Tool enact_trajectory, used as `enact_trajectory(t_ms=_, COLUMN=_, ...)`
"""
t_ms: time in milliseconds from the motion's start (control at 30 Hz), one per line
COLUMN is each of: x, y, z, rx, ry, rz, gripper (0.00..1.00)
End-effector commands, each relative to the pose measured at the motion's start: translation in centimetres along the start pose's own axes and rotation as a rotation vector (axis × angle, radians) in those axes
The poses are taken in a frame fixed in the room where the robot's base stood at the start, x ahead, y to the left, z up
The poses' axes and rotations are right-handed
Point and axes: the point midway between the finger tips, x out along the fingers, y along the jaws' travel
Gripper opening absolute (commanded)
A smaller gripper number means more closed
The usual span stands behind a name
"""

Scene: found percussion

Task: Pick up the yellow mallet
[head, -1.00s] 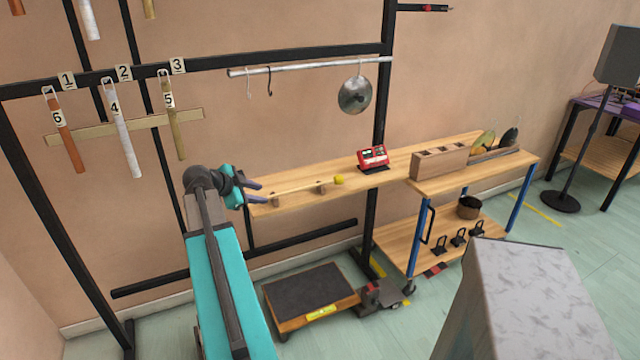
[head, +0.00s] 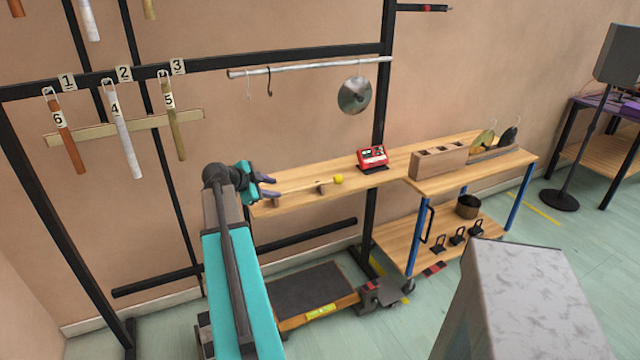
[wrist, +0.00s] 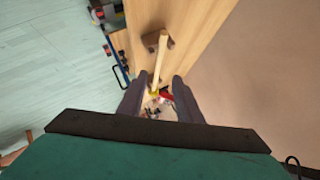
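The yellow mallet lies level along the wooden shelf, with its pale handle (head: 298,186) on two small brown supports and its yellow head (head: 338,180) at the right end. In the wrist view, its handle (wrist: 160,58) runs from the top middle down to the yellow head (wrist: 154,92), which shows in the gap between my fingers. My gripper (head: 270,187) is open and empty at the left end of the handle. Its two dark fingers also show in the wrist view (wrist: 157,84). I cannot tell whether the handle end is between the fingers.
The shelf (head: 308,169) bears a red device (head: 373,157) right of the mallet. A wooden block (head: 438,160) stands farther right. A metal disc (head: 354,95) hangs from the rail (head: 310,66) above. Hanging tubes (head: 120,140) are at left. A low platform (head: 312,290) stands below.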

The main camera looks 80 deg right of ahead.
Motion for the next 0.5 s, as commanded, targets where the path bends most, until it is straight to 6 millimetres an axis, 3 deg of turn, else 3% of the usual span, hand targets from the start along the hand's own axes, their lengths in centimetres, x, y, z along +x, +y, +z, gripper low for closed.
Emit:
enact_trajectory(t_ms=233, x=3.2, y=-0.1, z=-0.1, rx=0.0, ry=0.001, rz=0.002, gripper=0.32)
enact_trajectory(t_ms=500, x=4.0, y=0.1, z=0.0, rx=0.0, ry=0.0, rz=0.0, gripper=0.32)
